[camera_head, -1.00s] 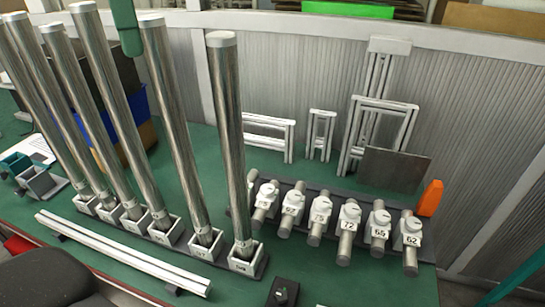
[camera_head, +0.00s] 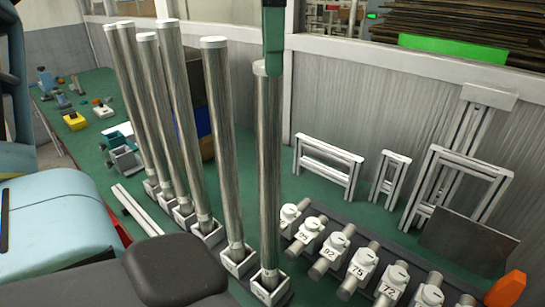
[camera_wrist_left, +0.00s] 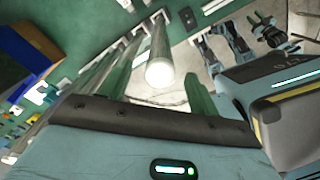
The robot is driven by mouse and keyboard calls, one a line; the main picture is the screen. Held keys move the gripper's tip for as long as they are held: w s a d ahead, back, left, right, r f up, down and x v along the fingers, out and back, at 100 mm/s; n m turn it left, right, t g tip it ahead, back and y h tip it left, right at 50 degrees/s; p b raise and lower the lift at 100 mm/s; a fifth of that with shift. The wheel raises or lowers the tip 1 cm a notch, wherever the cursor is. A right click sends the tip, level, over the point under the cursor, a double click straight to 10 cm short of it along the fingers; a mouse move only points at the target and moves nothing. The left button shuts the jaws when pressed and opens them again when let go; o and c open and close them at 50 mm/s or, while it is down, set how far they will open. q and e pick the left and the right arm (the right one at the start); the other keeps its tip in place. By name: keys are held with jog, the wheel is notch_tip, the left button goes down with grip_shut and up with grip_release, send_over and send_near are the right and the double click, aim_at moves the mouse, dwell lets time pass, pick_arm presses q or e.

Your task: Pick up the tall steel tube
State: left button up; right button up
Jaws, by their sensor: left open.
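Several tall steel tubes with pale end caps stand upright in white sockets along the green bench. The nearest steel tube (camera_head: 268,170) stands at the right end of the row, its foot in a white socket (camera_head: 270,285). In the head view, a green finger of my left gripper (camera_head: 273,68) hangs from the top edge and overlaps this tube's top. In the left wrist view, the two green fingers of the left gripper (camera_wrist_left: 160,95) are apart, and a tube's pale capped end (camera_wrist_left: 160,73) shows between them. I cannot tell whether they touch it. My right gripper is not in view.
A rack of numbered clamps (camera_head: 365,262) lies right of the tubes. White frames (camera_head: 328,160) and a dark plate (camera_head: 465,240) stand near the grey wall. A dark cushion (camera_head: 175,268) is in front. Small tools lie at the bench's far left.

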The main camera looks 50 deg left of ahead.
aim_at(269, 99)
pick_arm(q)
notch_tip(269, 99, down, 2)
jog(key=shift+f, duration=0.1)
jog(key=shift+s+a+f, duration=0.1)
jog(key=shift+f, duration=1.2)
jog(key=shift+s+f, duration=0.1)
jog(key=shift+f, duration=1.2)
jog(key=shift+c, duration=0.3)
grip_shut()
jog(key=shift+r, duration=0.1)
